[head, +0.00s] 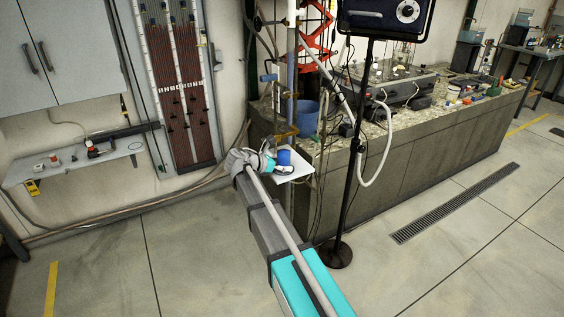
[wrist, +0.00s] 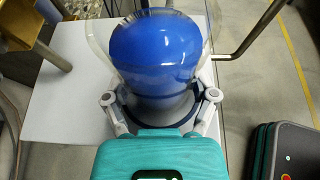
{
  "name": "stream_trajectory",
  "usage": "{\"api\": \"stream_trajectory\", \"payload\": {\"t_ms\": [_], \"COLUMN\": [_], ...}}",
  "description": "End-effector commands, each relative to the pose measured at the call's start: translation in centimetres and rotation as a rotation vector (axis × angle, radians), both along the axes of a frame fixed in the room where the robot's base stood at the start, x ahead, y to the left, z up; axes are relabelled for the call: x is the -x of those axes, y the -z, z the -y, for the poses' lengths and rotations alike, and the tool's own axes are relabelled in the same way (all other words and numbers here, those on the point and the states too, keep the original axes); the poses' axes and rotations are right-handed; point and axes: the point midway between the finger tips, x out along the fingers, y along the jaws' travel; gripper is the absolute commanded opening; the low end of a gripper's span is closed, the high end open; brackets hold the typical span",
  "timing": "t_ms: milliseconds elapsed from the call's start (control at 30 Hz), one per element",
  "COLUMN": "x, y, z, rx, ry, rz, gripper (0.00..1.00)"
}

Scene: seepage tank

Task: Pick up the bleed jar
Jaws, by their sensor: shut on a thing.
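The bleed jar is a clear vessel with a rounded blue body inside; it fills the upper middle of the wrist view (wrist: 155,48) and shows small in the head view (head: 285,157). My gripper (wrist: 157,100) is shut on the jar, with a finger on each side of its near part. In the head view my gripper (head: 268,162) is at the end of my outstretched arm, right by the jar. The jar is over a small white shelf (head: 298,179), which also shows in the wrist view (wrist: 65,130). I cannot tell whether the jar's base touches it.
A brass-coloured fitting (wrist: 30,38) is left of the jar, and a bent metal rod (wrist: 245,35) is to its right. A black stand (head: 345,190) rises right of the shelf. A long stone-topped bench (head: 420,130) lies behind. The floor at the right is open.

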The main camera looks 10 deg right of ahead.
Motion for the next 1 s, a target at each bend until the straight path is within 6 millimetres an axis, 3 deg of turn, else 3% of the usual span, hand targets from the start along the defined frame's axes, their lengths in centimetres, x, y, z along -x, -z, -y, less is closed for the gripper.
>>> {"api": "stream_trajectory", "payload": {"t_ms": [67,1000], "x": [0.01,0.00], "y": [0.01,-0.91], "z": [0.01,-0.03], "rx": [0.000,0.000], "ry": [0.000,0.000], "rz": [0.000,0.000], "gripper": [0.18,0.18]}}
